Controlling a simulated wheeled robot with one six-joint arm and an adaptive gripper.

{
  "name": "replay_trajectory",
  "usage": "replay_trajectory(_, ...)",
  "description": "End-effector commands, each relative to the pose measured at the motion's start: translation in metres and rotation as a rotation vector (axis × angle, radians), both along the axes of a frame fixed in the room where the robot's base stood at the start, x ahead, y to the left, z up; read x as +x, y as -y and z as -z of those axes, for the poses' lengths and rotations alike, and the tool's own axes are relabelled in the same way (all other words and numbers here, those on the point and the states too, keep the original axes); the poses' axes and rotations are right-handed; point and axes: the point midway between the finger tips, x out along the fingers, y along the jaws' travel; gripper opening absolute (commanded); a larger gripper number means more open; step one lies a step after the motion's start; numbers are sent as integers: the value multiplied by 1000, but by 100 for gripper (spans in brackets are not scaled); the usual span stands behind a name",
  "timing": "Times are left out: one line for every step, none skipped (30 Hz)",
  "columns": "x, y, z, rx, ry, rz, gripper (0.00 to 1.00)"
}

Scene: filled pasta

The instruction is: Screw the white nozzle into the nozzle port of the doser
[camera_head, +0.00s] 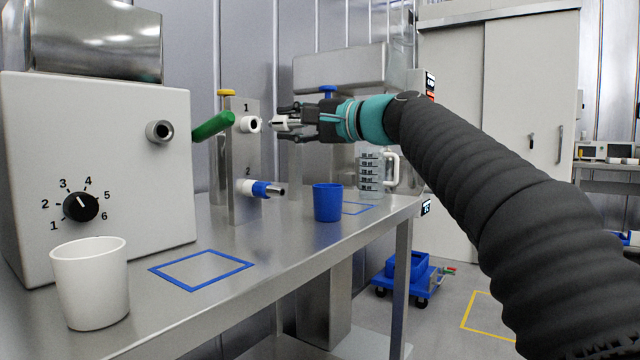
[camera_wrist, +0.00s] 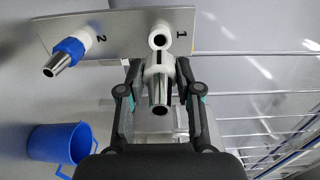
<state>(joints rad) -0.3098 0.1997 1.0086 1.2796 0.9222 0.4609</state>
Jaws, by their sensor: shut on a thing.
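The white nozzle (camera_head: 280,121) is held in my gripper (camera_head: 284,122), whose fingers are shut on its white collar. In the wrist view the nozzle (camera_wrist: 158,95) shows its metal end toward the camera, between the fingertips (camera_wrist: 156,78). In the head view it is just right of the white socket (camera_head: 250,125) marked 1 on the upright plate, apart from it; this socket's round opening also shows in the wrist view (camera_wrist: 160,37). The doser (camera_head: 100,180) is the white box at left, with a dark-mouthed round port (camera_head: 159,131) on its face.
A blue nozzle (camera_head: 262,189) sits in holder 2 of the metal plate (camera_head: 235,165). A green handle (camera_head: 213,126) is between the doser and the plate. A white cup (camera_head: 91,284) and a blue cup (camera_head: 327,203) stand on the steel table (camera_head: 210,305).

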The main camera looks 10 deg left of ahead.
Motion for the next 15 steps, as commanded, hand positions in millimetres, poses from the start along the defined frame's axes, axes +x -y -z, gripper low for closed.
replay_trajectory(1,-4,-2,0,0,-1,0)
replay_trajectory(2,-6,-2,0,-1,-2,0)
replay_trajectory(4,-10,-2,0,-1,-2,0)
replay_trajectory(5,-13,-2,0,-2,-2,0)
replay_trajectory(6,-16,-2,0,-2,-2,0)
replay_trajectory(8,-20,-2,0,-2,-2,0)
replay_trajectory(9,-23,-2,-1,-1,-2,0)
replay_trajectory(10,-25,-2,0,-1,-2,0)
replay_trajectory(11,-28,-2,0,-1,-2,0)
replay_trajectory(12,-30,-2,0,-1,-1,0)
replay_trajectory(13,-31,-1,0,-1,-1,0)
replay_trajectory(13,-32,-1,0,-1,-1,0)
replay_trajectory(14,-33,-1,0,-1,0,0)
replay_trajectory(14,-33,0,0,0,0,0)
replay_trajectory(14,-32,0,0,0,0,0)
